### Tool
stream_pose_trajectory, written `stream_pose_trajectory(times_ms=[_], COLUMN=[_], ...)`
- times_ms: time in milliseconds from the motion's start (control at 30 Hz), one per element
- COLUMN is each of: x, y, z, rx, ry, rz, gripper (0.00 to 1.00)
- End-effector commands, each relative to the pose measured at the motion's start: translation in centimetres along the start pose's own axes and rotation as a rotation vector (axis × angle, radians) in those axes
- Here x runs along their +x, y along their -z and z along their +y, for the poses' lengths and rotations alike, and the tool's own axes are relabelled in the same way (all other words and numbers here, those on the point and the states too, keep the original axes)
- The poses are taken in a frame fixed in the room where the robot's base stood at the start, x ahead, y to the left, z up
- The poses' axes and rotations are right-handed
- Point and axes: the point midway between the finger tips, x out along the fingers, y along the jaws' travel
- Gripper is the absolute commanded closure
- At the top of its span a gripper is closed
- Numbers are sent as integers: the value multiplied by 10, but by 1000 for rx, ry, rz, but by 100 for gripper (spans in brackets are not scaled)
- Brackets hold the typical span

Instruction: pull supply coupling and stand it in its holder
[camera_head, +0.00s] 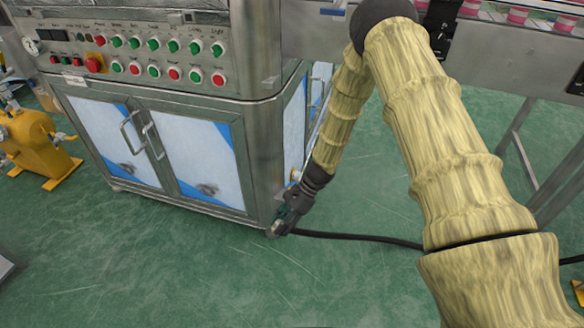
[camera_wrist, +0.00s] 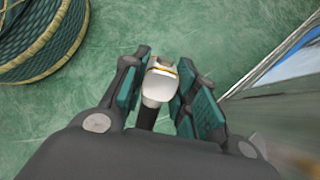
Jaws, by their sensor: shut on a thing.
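My gripper (camera_head: 286,220) is low, beside the bottom front corner of the steel cabinet (camera_head: 262,155). In the wrist view my gripper (camera_wrist: 160,88) is shut on the supply coupling (camera_wrist: 160,80), a pale metal piece with a yellow ring. The coupling sits between the green finger pads, with its end showing past them. A black hose (camera_head: 360,237) runs from the gripper across the floor to the right and passes behind my arm. I cannot make out the holder.
The cabinet carries a button panel (camera_head: 150,57) on top. A yellow machine (camera_head: 32,140) stands at the left. A conveyor frame (camera_head: 505,62) is at the upper right. A round green ribbed thing with tan bands (camera_wrist: 40,38) lies at upper left. Green floor (camera_head: 150,255) is open in front.

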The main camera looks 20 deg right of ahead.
Motion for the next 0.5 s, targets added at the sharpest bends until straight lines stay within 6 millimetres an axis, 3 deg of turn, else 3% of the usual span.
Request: stream_pose_trajectory(times_ms=[267, 500], x=[-16, -53], y=[14, 25], z=[-12, -39], rx=[-190, -442], ry=[-83, -138], rz=[240, 478], gripper=[100, 100])
